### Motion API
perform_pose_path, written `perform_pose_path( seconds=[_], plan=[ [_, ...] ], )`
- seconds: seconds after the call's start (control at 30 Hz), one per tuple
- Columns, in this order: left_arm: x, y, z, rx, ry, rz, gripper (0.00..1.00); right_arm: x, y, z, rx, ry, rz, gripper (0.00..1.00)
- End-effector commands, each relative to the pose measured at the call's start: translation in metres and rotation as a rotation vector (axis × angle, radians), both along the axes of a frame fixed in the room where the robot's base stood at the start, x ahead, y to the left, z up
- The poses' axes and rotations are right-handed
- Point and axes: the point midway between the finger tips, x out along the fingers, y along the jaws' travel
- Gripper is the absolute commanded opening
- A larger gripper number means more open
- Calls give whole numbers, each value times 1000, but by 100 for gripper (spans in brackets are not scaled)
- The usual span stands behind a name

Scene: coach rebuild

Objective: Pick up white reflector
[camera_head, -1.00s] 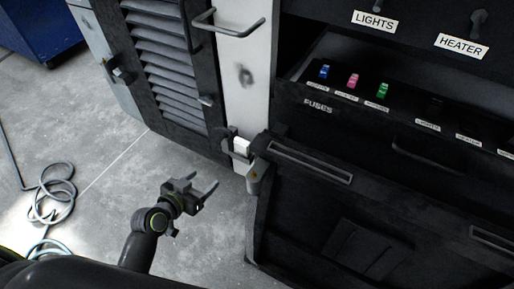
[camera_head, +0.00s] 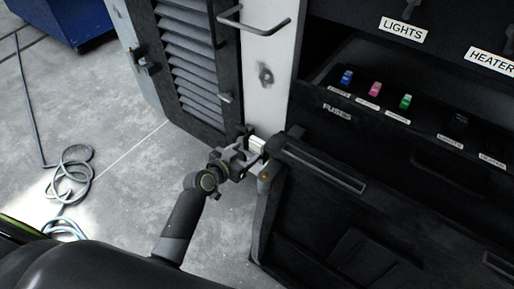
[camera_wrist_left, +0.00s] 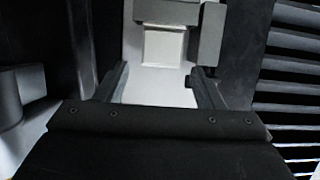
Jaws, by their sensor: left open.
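The white reflector (camera_head: 256,144) is a small white block at the lower corner of the pale panel, beside the dark cabinet. My left gripper (camera_head: 254,153) is right at it, open, and partly covers it in the head view. In the left wrist view, a white block (camera_wrist_left: 163,48) that looks like the reflector sits under a grey bracket (camera_wrist_left: 167,12). It lies ahead of and between the two spread fingers (camera_wrist_left: 162,86). I cannot tell whether the fingers touch it. My right gripper is not in view.
A louvred dark door (camera_head: 190,65) stands left of the pale panel. The dark cabinet (camera_head: 345,225) with a fuse drawer holding blue, pink and green fuses (camera_head: 375,89) is on the right. A coiled cable (camera_head: 72,175) lies on the open grey floor at left.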

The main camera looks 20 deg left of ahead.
Motion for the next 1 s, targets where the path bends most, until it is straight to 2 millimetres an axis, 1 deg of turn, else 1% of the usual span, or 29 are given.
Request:
perform_pose_path(
  seconds=[0.17, 0.4, 0.5, 0.6, 0.83, 1.0],
  plan=[
    [10, -3, -4, -1, 0, 0, 62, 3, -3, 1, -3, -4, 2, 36],
    [37, -10, -16, -1, 0, -1, 62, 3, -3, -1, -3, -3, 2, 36],
    [44, -13, -19, -1, -1, 0, 62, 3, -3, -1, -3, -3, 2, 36],
    [47, -14, -20, -1, 0, 0, 62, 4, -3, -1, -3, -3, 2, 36],
    [47, -14, -20, -1, 0, 0, 62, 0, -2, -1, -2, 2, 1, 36],
    [47, -14, -20, -1, 0, 0, 40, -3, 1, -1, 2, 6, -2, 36]
  ],
)
